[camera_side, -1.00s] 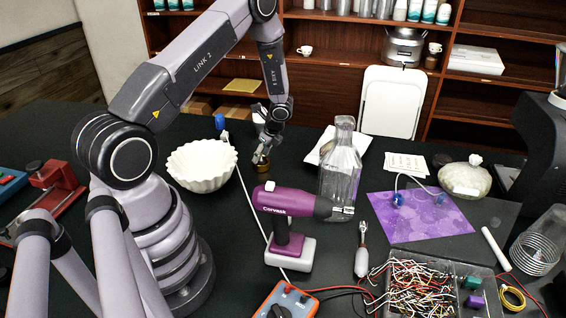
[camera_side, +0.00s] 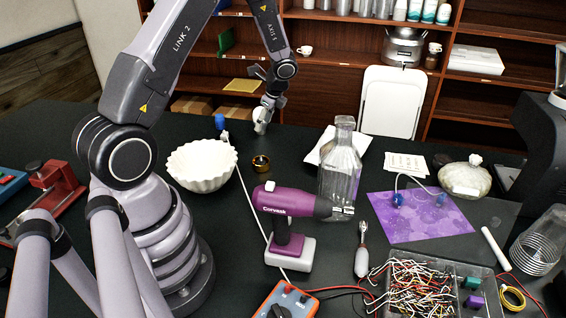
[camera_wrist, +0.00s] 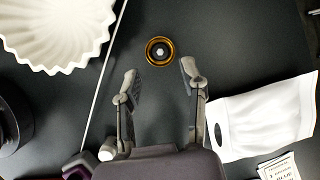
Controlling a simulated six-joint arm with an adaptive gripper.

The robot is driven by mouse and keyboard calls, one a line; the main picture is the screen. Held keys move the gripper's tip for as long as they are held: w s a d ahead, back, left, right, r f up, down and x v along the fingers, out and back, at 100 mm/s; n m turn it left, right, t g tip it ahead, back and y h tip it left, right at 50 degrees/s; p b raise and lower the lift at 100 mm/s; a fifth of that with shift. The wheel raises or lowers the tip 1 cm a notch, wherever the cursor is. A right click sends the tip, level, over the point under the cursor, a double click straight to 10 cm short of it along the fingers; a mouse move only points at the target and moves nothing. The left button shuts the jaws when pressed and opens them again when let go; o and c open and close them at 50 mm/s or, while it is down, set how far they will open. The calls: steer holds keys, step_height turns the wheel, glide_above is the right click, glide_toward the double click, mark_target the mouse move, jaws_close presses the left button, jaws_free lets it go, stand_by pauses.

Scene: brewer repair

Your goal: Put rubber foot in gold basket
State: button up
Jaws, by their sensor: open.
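The gold basket (camera_side: 261,169) is a small round gold cup on the dark table, just right of the white fluted bowl; it also shows in the wrist view (camera_wrist: 149,51). Inside it lies a dark round piece with a pale centre, which looks like the rubber foot (camera_wrist: 160,43). No gap or tilt of the piece can be made out. My gripper (camera_side: 262,124) is above and behind the basket, clear of it. In the wrist view my gripper (camera_wrist: 160,76) has its two fingers apart with only bare table between them.
The white fluted bowl (camera_side: 202,165) stands close left of the basket, with a thin white cable (camera_side: 246,193) between them. A purple drill (camera_side: 286,225) stands in front. A clear bottle (camera_side: 341,170) and a white packet (camera_wrist: 262,118) are to the right.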

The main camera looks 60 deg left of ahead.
steer(key=s+d+r+n+t, duration=0.1)
steer(key=s+d+r+n, duration=0.15)
steer(key=d+r, duration=0.45)
steer(key=s+d+r+n+t, duration=0.2)
steer(key=r+n, duration=0.1)
steer(key=r, duration=0.8)
steer(key=s+d+r+n+t+h, duration=0.2)
steer(key=s+d+r+n, duration=0.1)
steer(key=s+d, duration=0.3)
steer(key=s+d+r+n+t+h, duration=0.1)
steer(key=s+d+r, duration=0.4)
steer(key=s, duration=0.5)
steer(key=shift+s+d+n+t+h, duration=0.4)
steer(key=shift+d+n+h, duration=0.2)
steer(key=shift+d+n, duration=0.5)
